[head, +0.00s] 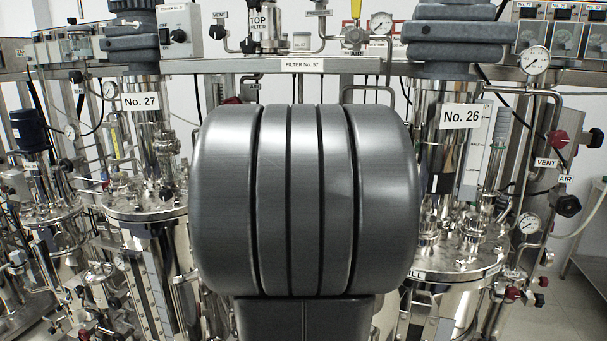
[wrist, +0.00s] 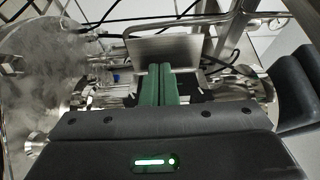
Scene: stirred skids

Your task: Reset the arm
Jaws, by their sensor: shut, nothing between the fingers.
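My gripper (wrist: 160,84) shows in the wrist view as two green fingers pressed together, with nothing between them. It points toward a flat metal plate (wrist: 163,52) among steel pipes; I cannot tell the distance. In the head view, a large dark grey rounded part of my own arm (head: 305,200) fills the middle and hides what stands behind it. My gripper does not show in the head view.
A steel vessel labelled No. 27 (head: 148,140) stands at left and one labelled No. 26 (head: 440,150) at right. A horizontal rail (head: 235,66) with gauges, valves and cables runs above. Clear floor (head: 565,310) shows at the lower right.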

